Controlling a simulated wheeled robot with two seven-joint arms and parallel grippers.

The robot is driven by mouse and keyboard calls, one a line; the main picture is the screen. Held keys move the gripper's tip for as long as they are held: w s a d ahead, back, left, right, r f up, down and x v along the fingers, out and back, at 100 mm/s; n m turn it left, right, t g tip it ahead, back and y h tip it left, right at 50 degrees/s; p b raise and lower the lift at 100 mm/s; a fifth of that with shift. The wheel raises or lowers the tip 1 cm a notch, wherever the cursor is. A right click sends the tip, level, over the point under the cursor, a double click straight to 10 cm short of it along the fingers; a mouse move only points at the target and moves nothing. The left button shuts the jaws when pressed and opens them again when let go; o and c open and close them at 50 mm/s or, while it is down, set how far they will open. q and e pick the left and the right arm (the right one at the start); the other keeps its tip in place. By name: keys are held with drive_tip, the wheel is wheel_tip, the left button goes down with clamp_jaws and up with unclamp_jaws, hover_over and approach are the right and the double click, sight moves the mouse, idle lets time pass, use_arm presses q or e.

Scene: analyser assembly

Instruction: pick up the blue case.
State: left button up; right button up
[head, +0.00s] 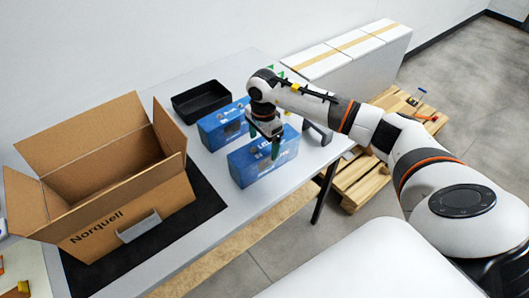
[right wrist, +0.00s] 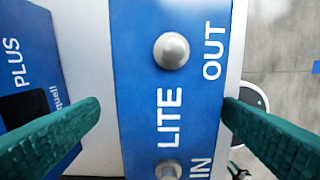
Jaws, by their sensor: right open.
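Two blue cases stand on the light table. The nearer blue case (head: 250,166) shows "LITE", "OUT", "IN" and two round grey knobs on its face in the right wrist view (right wrist: 145,90). The other blue case (head: 213,129) stands behind it to the left; its "PLUS" lettering shows in the right wrist view (right wrist: 28,75). My right gripper (head: 264,142) is open over the nearer case. Its green fingers lie either side of the LITE face in the right wrist view (right wrist: 162,109); contact cannot be told. My left gripper is not in view.
A black tray (head: 183,104) lies behind the cases. An open cardboard carton (head: 110,220) stands on a black mat (head: 205,200) at left. White boxes (head: 335,60) stand at the back right. A wooden pallet (head: 365,180) is on the floor beyond the table's right edge.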

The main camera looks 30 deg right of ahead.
drive_tip(key=f, duration=0.1)
drive_tip(key=f+p, duration=0.1)
drive_tip(key=f, duration=0.1)
drive_tip(key=shift+s+f, duration=0.15)
drive_tip(key=shift+s, duration=0.25)
drive_tip(key=shift+w+f, duration=0.1)
drive_tip(key=shift+f, duration=0.15)
drive_tip(key=c, duration=1.7)
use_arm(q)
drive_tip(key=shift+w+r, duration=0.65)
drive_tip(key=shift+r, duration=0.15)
use_arm(e)
drive_tip(key=shift+d+r, duration=0.1)
drive_tip(key=shift+r, duration=0.05)
